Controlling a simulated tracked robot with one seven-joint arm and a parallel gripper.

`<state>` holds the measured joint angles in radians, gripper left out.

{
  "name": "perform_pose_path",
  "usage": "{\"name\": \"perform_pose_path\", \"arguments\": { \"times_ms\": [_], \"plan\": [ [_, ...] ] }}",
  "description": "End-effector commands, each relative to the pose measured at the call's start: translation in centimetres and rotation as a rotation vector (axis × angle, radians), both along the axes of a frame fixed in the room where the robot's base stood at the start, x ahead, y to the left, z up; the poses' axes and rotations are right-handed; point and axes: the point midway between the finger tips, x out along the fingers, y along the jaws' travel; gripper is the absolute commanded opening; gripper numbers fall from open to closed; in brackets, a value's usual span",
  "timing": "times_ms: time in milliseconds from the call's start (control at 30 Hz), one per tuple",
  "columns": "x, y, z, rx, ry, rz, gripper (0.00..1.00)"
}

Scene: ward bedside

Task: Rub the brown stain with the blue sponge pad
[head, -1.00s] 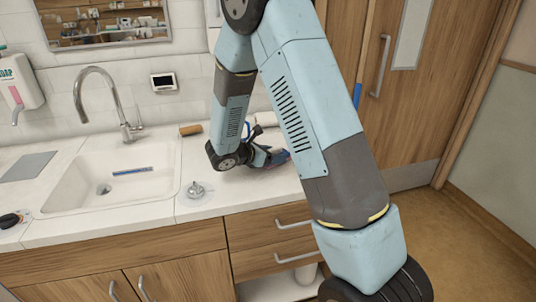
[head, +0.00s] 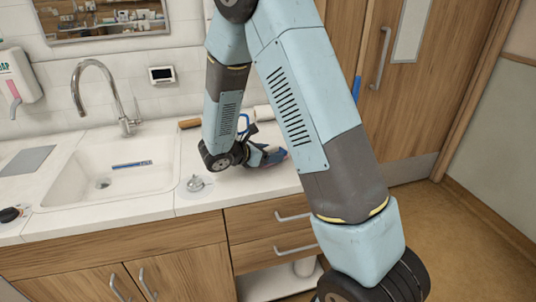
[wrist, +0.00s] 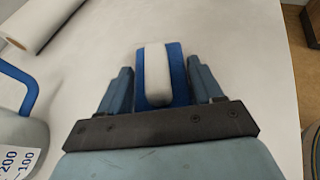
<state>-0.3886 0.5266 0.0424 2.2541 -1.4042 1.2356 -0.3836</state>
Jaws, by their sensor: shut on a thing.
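My gripper (wrist: 162,88) is shut on the blue sponge pad (wrist: 177,70), which has a raised white grip along its middle. In the wrist view the pad sits between the two fingers, over the white worktop. I cannot tell whether it touches the surface. In the head view my gripper (head: 264,158) is low over the worktop right of the sink, partly hidden by my arm. No brown stain shows in either view; the pad or my arm may hide it.
A jug with a blue handle (wrist: 22,88) and a white roll (wrist: 40,22) are left of my gripper in the wrist view. The sink (head: 105,172), its tap (head: 125,122) and a small metal item (head: 195,183) are further left. The worktop's right edge is close.

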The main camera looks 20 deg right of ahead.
Motion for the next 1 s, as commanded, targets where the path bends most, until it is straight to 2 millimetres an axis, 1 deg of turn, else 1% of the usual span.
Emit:
{"name": "perform_pose_path", "arguments": {
  "times_ms": [500, 767, 1000],
  "plan": [
    [3.4, 0.0, -0.3, 0.001, 0.000, 0.000, 0.31],
    [4.1, 0.0, -0.4, 0.002, 0.001, 0.000, 0.31],
    [5.7, 0.0, -0.3, 0.002, 0.000, 0.000, 0.31]
  ]
}}
